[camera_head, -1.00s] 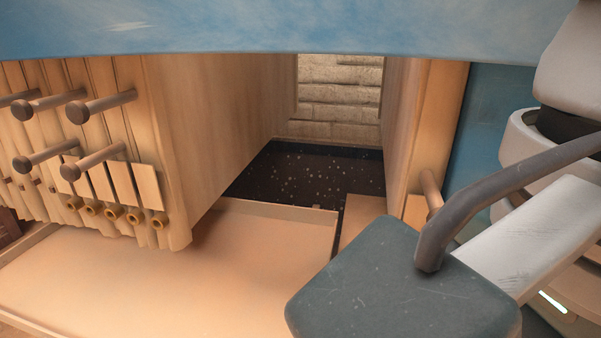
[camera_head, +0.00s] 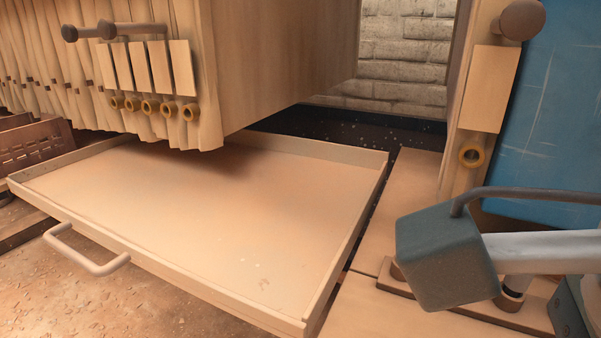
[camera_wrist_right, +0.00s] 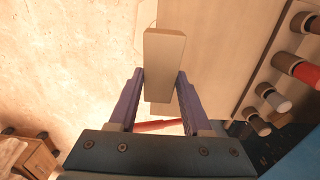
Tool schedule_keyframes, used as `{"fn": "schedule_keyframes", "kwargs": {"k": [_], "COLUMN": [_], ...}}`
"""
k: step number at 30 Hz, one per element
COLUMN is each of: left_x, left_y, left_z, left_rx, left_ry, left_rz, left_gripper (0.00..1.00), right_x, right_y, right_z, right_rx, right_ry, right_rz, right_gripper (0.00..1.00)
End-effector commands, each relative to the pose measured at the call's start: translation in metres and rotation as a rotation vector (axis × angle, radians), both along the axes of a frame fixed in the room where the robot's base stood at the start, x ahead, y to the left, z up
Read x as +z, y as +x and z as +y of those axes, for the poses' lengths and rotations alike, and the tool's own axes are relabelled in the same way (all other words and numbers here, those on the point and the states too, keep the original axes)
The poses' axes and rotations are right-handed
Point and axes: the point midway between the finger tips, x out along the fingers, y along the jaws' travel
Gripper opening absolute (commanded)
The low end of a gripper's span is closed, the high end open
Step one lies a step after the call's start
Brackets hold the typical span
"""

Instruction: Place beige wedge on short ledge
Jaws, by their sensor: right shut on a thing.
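In the right wrist view, my right gripper (camera_wrist_right: 160,76) is shut on the beige wedge (camera_wrist_right: 164,48). The wedge is a pale, elongated block between the two purple fingers, and it sticks out past their tips. A pale surface lies behind it; whether the wedge touches that surface I cannot tell. Neither gripper shows in the head view. I cannot make out for certain which surface is the short ledge.
The head view shows a shallow tray (camera_head: 120,236) with a front handle (camera_head: 85,253), hanging plates with rings (camera_head: 150,70), and a teal block (camera_head: 445,258) with a bent bar at right. Several pegs (camera_wrist_right: 270,97) and a red rod (camera_wrist_right: 158,126) show in the wrist view.

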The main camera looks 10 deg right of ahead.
Motion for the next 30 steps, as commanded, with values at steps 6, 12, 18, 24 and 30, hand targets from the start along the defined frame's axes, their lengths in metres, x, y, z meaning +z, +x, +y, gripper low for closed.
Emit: {"fn": "schedule_keyframes", "kwargs": {"k": [6, 12, 18, 24, 30], "left_x": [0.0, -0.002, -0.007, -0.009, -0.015], "left_y": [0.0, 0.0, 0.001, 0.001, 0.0], "left_z": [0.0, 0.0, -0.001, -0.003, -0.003], "left_rx": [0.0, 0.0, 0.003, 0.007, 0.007], "left_ry": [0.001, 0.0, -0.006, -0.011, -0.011], "left_rz": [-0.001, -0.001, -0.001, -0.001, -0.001], "left_gripper": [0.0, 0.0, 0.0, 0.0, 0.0], "right_x": [0.0, 0.0, -0.013, -0.031, -0.056], "right_y": [0.058, 0.102, 0.123, 0.123, 0.122], "right_z": [-0.036, -0.063, -0.076, -0.075, -0.075], "right_rx": [-0.011, -0.01, -0.003, -0.002, -0.003], "right_ry": [-0.003, -0.001, 0.0, 0.0, -0.001], "right_rz": [-0.003, -0.003, 0.002, -0.001, 0.002], "right_gripper": [0.0, 0.0, 0.0, 0.0, 0.0]}}
